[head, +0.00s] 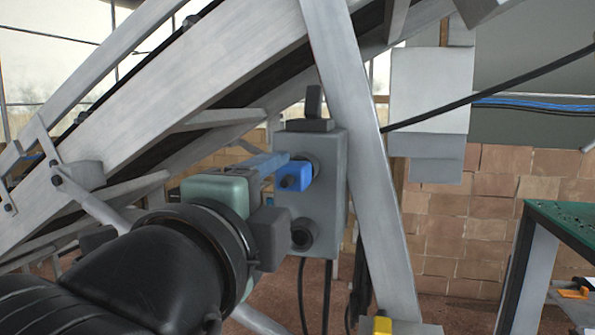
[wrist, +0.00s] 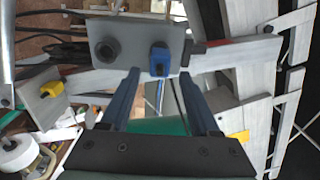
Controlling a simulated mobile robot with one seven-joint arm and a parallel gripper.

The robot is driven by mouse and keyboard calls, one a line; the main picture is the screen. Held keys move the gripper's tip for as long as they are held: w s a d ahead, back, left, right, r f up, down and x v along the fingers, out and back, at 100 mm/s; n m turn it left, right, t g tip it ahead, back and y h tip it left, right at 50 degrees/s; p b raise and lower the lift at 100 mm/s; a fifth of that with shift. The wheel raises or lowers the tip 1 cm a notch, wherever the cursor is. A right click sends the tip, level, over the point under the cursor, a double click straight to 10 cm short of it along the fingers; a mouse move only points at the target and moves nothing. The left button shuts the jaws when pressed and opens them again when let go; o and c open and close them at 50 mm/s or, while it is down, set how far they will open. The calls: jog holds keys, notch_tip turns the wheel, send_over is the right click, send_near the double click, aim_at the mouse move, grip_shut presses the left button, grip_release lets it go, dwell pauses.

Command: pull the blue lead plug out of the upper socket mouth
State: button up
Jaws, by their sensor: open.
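The blue plug (head: 294,177) sits in the upper socket mouth of a grey box (head: 329,190). It also shows in the wrist view (wrist: 159,61), with the grey box (wrist: 130,37) behind it. My gripper (head: 280,163) is open at the plug. In the wrist view my gripper's (wrist: 159,74) two blue fingers point at the box, one on each side of the plug, with a visible gap on both sides. I cannot tell how far the tips reach along the plug. The lower socket mouth (head: 302,235) looks dark and empty.
A sloping grey conveyor frame (head: 200,85) runs above my arm. A slanted grey post (head: 360,150) stands just right of the box. Black cables (head: 328,290) hang below it. A green-topped table (head: 565,228) is at the right.

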aim_at(289, 180)
jog(key=shift+x, duration=2.05)
jog(key=shift+s, duration=0.1)
grip_shut()
